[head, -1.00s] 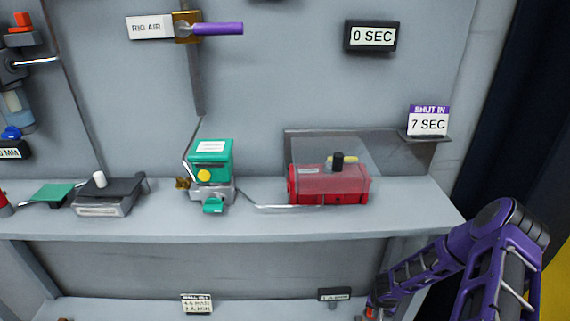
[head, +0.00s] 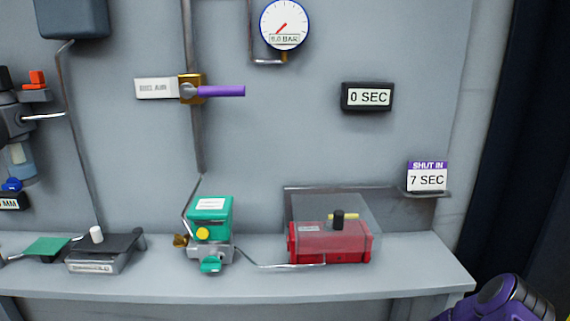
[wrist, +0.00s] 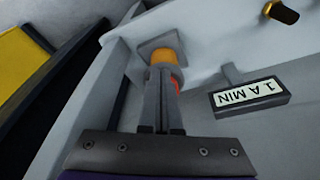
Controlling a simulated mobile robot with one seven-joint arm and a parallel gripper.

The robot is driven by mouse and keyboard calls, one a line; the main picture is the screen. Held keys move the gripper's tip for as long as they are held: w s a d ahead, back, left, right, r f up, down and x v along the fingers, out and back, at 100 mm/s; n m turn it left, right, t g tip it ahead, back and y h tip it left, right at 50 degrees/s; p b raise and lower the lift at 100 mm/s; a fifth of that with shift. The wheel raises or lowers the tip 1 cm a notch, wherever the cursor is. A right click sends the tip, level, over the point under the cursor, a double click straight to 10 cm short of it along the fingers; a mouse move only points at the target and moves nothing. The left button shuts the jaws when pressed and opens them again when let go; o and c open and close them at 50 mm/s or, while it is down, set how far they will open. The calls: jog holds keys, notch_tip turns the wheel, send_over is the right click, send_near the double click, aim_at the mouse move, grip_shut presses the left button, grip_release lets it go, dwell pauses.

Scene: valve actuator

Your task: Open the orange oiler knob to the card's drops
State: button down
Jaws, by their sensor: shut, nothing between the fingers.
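In the wrist view an orange knob (wrist: 165,57) shows just beyond my fingertips, against a pale square plate. A redder orange part shows beside the fingers; the fingers partly hide both. My gripper (wrist: 161,78) is shut and empty, pointing at the knob. I cannot tell whether the tips touch it.
The shelf (head: 420,268) carries a red box (head: 330,245) under a clear cover, a green-topped unit (head: 210,215) and a grey pedal (head: 105,250). A "SHUT IN 7 SEC" card (head: 427,177) stands at right. A brass fitting (wrist: 281,11) shows top right in the wrist view.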

jog(key=shift+w, duration=0.3)
jog(key=shift+w+a, duration=0.35)
jog(key=shift+a, duration=0.15)
dwell(0.5)
jog(key=w+p+v, duration=0.1)
jog(key=v, duration=0.4)
jog(key=shift+s+r, duration=0.45)
jog(key=shift+r, duration=0.1)
